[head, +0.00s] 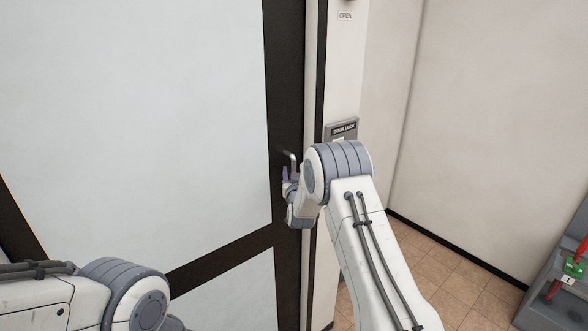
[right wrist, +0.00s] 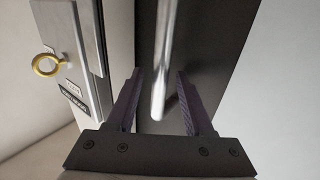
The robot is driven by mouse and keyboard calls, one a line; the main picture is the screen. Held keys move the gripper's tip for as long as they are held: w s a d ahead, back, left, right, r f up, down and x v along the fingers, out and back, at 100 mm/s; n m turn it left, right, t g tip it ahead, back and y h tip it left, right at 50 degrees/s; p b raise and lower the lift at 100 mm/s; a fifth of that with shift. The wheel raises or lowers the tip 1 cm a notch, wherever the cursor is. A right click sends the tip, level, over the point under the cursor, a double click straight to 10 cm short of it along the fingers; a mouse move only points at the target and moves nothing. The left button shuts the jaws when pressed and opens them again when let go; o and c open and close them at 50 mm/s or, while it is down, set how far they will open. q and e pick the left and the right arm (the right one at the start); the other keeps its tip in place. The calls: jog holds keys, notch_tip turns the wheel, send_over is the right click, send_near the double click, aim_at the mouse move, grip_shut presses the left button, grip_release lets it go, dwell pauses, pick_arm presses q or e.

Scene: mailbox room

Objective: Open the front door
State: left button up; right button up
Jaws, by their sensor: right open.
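The front door (head: 140,110) has pale panels in a dark frame and looks closed in the head view. Its metal handle (head: 291,160) is at the door's right edge, partly hidden by my right arm. In the right wrist view the handle is a shiny bar (right wrist: 162,70) that ends between the two fingers of my right gripper (right wrist: 160,95). The right gripper (head: 288,178) is open, with a gap on both sides of the bar. My left arm shows at the bottom left of the head view, but its gripper is out of frame.
A grey door lock box (head: 341,131) is on the wall right of the door, below an OPEN label (head: 346,16). A yellow ring (right wrist: 47,65) shows in the right wrist view. A grey shelf (head: 545,300) with red and green items stands at lower right.

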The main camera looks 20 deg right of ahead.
jog(key=shift+w, duration=0.1)
grip_shut()
dwell(1.4)
